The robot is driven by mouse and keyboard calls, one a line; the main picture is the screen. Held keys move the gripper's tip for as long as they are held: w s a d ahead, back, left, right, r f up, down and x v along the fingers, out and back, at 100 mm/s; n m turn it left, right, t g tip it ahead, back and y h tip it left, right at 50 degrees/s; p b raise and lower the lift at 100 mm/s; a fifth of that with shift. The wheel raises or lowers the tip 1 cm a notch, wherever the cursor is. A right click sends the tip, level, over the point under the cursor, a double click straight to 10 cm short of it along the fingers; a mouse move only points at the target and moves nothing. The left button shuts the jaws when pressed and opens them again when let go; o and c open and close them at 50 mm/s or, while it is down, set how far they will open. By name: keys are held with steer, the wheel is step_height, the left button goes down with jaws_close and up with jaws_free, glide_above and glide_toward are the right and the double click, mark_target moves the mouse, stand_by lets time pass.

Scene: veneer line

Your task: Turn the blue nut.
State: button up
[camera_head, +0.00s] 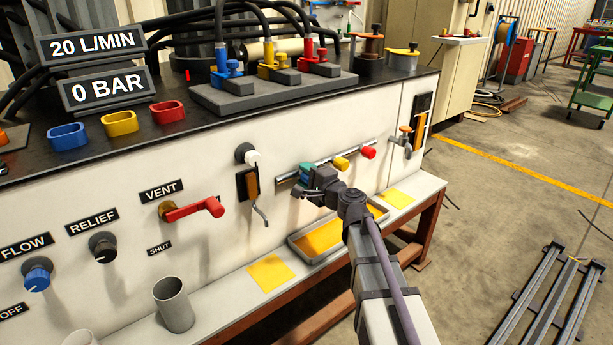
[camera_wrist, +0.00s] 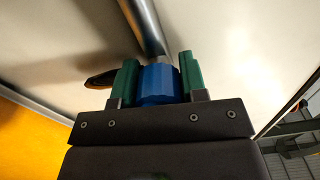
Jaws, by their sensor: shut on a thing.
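The blue nut (camera_wrist: 158,84) sits between the two green finger pads of my gripper (camera_wrist: 160,88) in the wrist view, with a pad against each side. A metal pipe (camera_wrist: 146,28) runs up from it along the pale panel. In the head view my gripper (camera_head: 308,179) is at the front panel, at the left part of a horizontal metal pipe (camera_head: 330,159). A little blue and green shows there, but the nut is mostly hidden by the gripper. A yellow nut (camera_head: 341,163) and a red nut (camera_head: 368,152) are farther right on the pipe.
A red vent lever (camera_head: 195,209) and a small spout (camera_head: 260,212) are left of my gripper. A tap (camera_head: 407,138) is to the right. A tray with a yellow bottom (camera_head: 322,237) lies on the ledge below. Signs read 20 L/MIN (camera_head: 91,43) and 0 BAR (camera_head: 102,89).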

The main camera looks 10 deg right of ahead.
steer(key=o, duration=0.9)
steer(key=v, duration=1)
steer(key=shift+s+d, duration=0.25)
steer(key=shift+s, duration=0.1)
